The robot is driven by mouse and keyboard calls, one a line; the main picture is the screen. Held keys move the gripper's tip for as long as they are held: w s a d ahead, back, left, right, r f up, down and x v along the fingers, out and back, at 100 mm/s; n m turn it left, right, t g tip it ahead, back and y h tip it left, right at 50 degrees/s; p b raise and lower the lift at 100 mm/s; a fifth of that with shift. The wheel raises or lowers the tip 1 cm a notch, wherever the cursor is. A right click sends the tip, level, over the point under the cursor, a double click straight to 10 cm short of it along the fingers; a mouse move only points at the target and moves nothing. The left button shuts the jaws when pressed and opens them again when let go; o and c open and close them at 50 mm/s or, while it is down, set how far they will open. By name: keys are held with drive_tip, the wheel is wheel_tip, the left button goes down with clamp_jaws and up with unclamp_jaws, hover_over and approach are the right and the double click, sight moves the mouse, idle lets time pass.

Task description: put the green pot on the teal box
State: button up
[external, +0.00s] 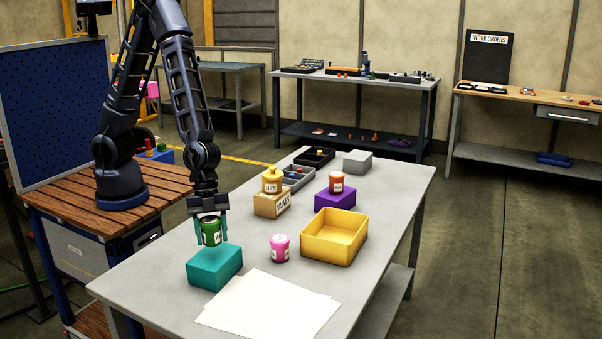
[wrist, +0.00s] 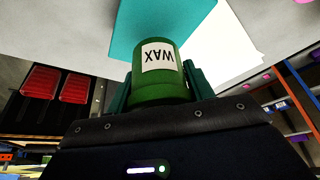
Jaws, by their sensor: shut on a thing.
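The green pot (external: 211,232) is between the fingers of my gripper (external: 211,230), which is shut on it. It also shows in the wrist view (wrist: 158,78) with a white label reading WAX. The teal box (external: 214,268) sits on the grey table, close below the pot in the external view. The pot looks upright and held above the back part of the box; I cannot tell the exact gap. The teal box top (wrist: 150,25) also shows beyond the pot in the wrist view. Its top looks bare.
White paper sheets (external: 268,304) lie right of the teal box. A pink pot (external: 280,248) stands nearby. Farther back are a yellow bin (external: 334,238), a tan box (external: 272,206) bearing a yellow pot (external: 272,181), and a purple box (external: 336,200) bearing a red pot (external: 336,183).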

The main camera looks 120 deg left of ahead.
sight(213, 244)
drive_tip(key=shift+f, duration=1.85)
drive_tip(key=shift+f, duration=0.15)
drive_tip(key=o, duration=1)
drive_tip(key=shift+o, duration=0.2)
drive_tip(key=shift+s+a+r, duration=0.1)
drive_tip(key=shift+a+r, duration=0.1)
drive_tip(key=shift+r, duration=0.45)
drive_tip(key=s+a+r+n+y, duration=0.1)
drive_tip(key=s+a+r+n, duration=0.15)
drive_tip(key=s+r, duration=0.5)
drive_tip(key=s+a+r+n+y, duration=0.1)
drive_tip(key=s+a+r, duration=0.25)
drive_tip(key=r, duration=0.65)
drive_tip(key=s+a+r+n+y, duration=0.1)
drive_tip(key=s+a+r, duration=0.2)
drive_tip(key=s+r, duration=0.4)
drive_tip(key=s+a+r+n, duration=0.2)
drive_tip(key=s+r, duration=0.2)
drive_tip(key=s, duration=0.2)
drive_tip(key=s+a+r+n+t, duration=0.1)
drive_tip(key=s+a+r+n, duration=0.1)
drive_tip(key=s+r, duration=0.2)
drive_tip(key=shift+s+a, duration=0.15)
drive_tip(key=shift+s, duration=1.05)
